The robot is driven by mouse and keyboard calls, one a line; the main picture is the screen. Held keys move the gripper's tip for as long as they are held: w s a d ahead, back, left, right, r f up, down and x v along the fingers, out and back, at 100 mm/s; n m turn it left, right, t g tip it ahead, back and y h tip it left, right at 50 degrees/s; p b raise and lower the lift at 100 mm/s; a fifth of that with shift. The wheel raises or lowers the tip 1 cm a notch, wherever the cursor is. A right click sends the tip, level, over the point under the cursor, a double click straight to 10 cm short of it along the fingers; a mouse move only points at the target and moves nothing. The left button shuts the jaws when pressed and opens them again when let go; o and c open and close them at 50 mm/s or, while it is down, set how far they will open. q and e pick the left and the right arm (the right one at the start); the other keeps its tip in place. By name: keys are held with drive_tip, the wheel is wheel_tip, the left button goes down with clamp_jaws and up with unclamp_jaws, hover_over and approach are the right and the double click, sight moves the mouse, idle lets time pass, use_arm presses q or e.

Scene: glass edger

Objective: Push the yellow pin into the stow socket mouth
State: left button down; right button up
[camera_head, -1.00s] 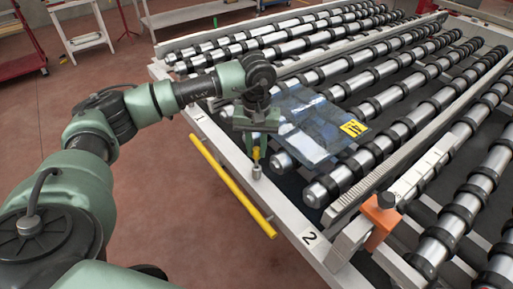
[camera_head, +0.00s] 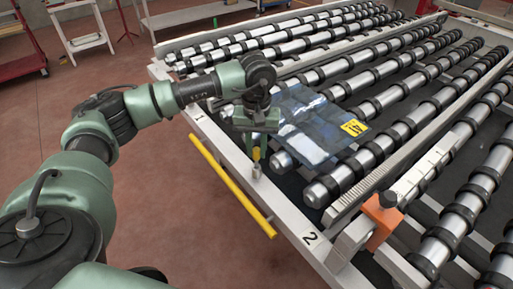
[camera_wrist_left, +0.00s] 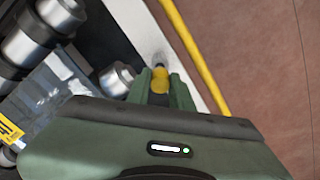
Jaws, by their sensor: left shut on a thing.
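The yellow pin (camera_head: 256,154) is held upright between the fingers of my left gripper (camera_head: 256,146), which is shut on it. The pin's yellow top also shows between the fingers in the left wrist view (camera_wrist_left: 160,80). The stow socket (camera_head: 257,171) is a small grey metal cylinder on the white front rail, directly below the pin. The pin's lower end is at or very near the socket mouth; I cannot tell how deep it sits. My right gripper is not in view.
A yellow bar (camera_head: 231,186) runs along the outer side of the white rail (camera_head: 285,213). A glass sheet with a yellow label (camera_head: 353,128) lies on the rollers behind the gripper. An orange block (camera_head: 383,222) stands at the right.

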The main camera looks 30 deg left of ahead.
sight(256, 158)
use_arm(q)
drive_tip(key=shift+f+b, duration=1.75)
drive_tip(key=shift+f, duration=0.3)
drive_tip(key=c, duration=1.2)
unclamp_jaws()
drive_tip(key=shift+o, duration=0.2)
wheel_tip(256, 158, up, 6)
drive_tip(key=shift+r+b, duration=0.25)
drive_tip(key=shift+b, duration=0.5)
drive_tip(key=shift+r, duration=0.7)
